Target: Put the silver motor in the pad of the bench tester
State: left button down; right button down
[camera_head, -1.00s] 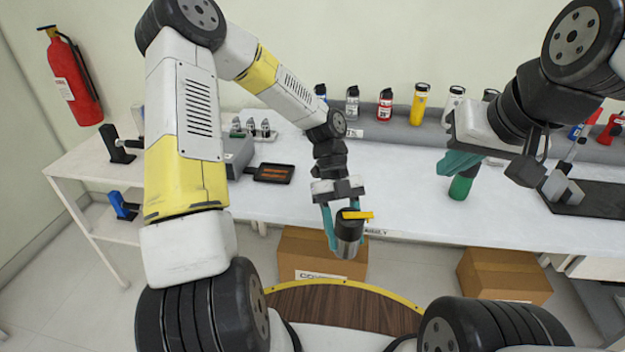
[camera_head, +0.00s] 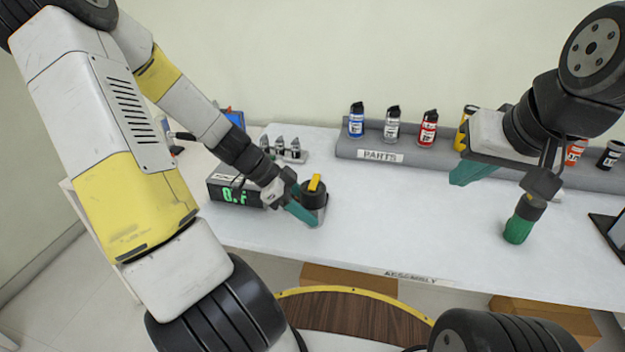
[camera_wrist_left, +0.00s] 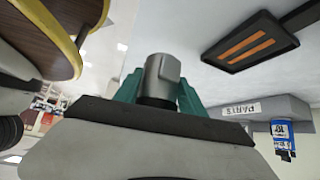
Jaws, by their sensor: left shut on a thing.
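In the left wrist view the motor (camera_wrist_left: 163,75) sits between the teal fingers. The pad (camera_wrist_left: 250,43), black with orange strips, lies apart from the motor at upper right there; in the head view my arm and gripper hide it. My right gripper (camera_head: 473,171) hangs above the table at the right; whether its fingers are apart is unclear.
A green motor (camera_head: 518,229) with a dark top stands below my right gripper. The grey PARTS shelf (camera_head: 460,164) at the back holds several coloured motors. A small rack (camera_head: 290,156) stands behind the tester. The middle of the table is clear.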

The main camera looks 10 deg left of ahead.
pick_arm(q)
jog(key=w+a, duration=0.1)
jog(key=w, duration=0.3)
jog(key=w+a, duration=0.2)
jog(key=w, duration=0.1)
jog(key=w+a+f, duration=0.1)
jog(key=w, duration=0.3)
jog(key=shift+w+a, duration=0.15)
jog(key=shift+w, duration=0.2)
jog(key=shift+w+f, duration=0.15)
jog(key=shift+f, duration=1.65)
jog(key=shift+f, duration=0.2)
jog(key=c, duration=0.7)
grip_release()
jog(key=shift+o, duration=0.2)
